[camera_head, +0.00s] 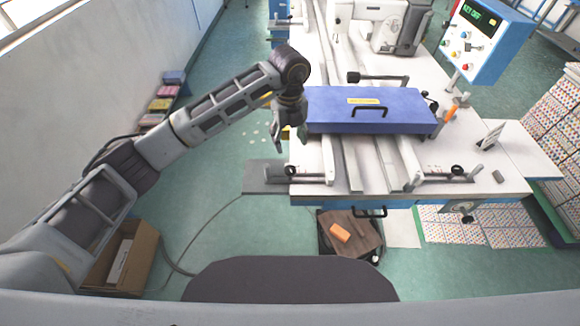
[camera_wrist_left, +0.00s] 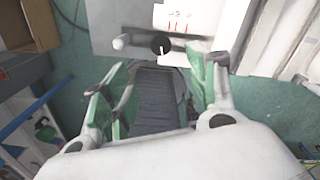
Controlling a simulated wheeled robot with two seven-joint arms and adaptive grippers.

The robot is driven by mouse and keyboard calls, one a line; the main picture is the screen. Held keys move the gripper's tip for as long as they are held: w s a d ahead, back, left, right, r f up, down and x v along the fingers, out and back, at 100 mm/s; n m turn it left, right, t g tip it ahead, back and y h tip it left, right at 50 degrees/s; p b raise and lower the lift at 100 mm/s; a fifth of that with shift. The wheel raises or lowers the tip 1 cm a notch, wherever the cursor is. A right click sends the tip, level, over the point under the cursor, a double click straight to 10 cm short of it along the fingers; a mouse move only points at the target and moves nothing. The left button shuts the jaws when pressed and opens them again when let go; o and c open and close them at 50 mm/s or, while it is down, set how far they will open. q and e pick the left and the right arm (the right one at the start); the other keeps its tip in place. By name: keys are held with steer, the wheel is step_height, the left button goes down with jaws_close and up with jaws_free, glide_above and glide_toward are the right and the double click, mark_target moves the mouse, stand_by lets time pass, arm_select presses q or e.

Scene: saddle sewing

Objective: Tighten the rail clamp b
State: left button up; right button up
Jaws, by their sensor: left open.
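A rail clamp with a round black knob (camera_head: 291,171) sits at the front left corner of the white machine table. A similar clamp with a black knob (camera_head: 457,171) sits at the front right; I see no letter on either. My left gripper (camera_head: 284,138) hangs above and behind the left knob, pointing down, apart from it. In the left wrist view, the open gripper's green-padded fingers (camera_wrist_left: 160,75) are spread with nothing between them. A black knob (camera_wrist_left: 160,45) on a light bar shows beyond the fingertips. My right gripper is not in view.
A blue cover (camera_head: 370,110) with a black handle lies across the table, close to the right of my left gripper. A control box (camera_head: 487,40) stands at the back right. A cardboard box (camera_head: 125,255) and a brown case (camera_head: 352,236) are on the floor.

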mark_target(290, 168)
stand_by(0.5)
arm_select(q)
steer(key=shift+d+f+p, duration=0.1)
steer(key=shift+f+p, duration=1.3)
steer(key=shift+f, duration=5.5)
steer(key=c, duration=1)
steer(key=shift+w, duration=0.1)
